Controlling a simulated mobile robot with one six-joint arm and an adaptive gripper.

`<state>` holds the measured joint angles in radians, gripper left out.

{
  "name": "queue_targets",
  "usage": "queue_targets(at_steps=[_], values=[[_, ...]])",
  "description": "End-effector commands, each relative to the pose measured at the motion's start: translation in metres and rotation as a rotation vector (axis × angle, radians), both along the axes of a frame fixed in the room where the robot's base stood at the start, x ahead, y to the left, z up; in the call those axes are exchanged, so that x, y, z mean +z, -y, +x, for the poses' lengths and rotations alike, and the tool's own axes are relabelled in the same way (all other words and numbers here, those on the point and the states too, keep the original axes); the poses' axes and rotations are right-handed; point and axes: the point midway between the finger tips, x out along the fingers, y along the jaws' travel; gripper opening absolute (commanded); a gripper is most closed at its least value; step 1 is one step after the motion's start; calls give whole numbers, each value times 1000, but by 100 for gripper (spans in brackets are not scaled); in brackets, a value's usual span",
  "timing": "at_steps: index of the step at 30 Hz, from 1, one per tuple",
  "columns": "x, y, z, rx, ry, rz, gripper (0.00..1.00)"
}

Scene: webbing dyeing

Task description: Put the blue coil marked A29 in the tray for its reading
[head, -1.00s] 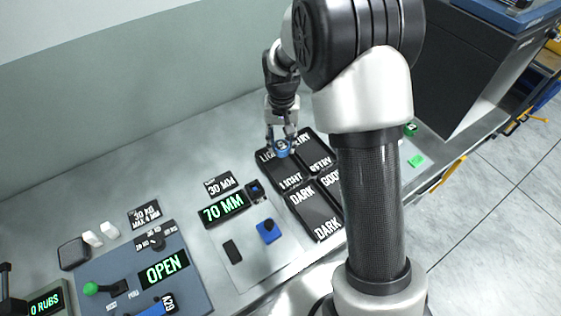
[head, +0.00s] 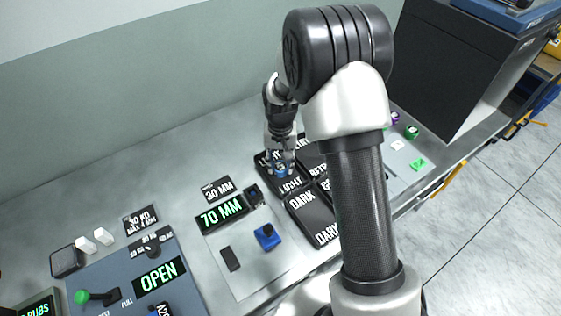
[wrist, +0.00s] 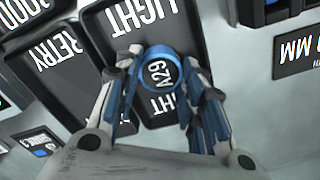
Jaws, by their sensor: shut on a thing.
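The blue coil marked A29 (wrist: 159,72) is between the fingers of my gripper (wrist: 160,85), which is shut on it. In the wrist view it is over the tray labelled LIGHT (wrist: 128,42), with its A29 label facing the camera. In the head view the coil (head: 281,169) and my gripper (head: 281,163) are at the LIGHT tray (head: 262,178). I cannot tell whether the coil touches the tray floor. The DARK tray (head: 312,222) is in front of it, and the RETRY tray (wrist: 52,62) is beside it. A display (head: 222,212) reads 70 MM.
A GOOD tray (wrist: 20,12) is partly in view. A panel with a blue block (head: 267,237) stands left of the trays. A blue-grey station with an OPEN display (head: 160,275) is at front left. Green and purple coils (head: 411,132) stand at right.

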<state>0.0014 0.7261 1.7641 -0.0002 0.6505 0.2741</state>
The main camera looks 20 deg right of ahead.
Motion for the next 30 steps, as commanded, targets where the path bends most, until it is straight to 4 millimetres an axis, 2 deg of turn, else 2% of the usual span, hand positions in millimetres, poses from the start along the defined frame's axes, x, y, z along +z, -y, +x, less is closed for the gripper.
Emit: queue_targets(at_steps=[5, 13, 17, 30], values=[[-1, 0, 0, 0, 0, 0, 45], [0, 0, 0, 0, 0, 0, 45], [9, 0, 0, 0, 1, 0, 45], [97, 0, 0, 0, 2, 0, 45]])
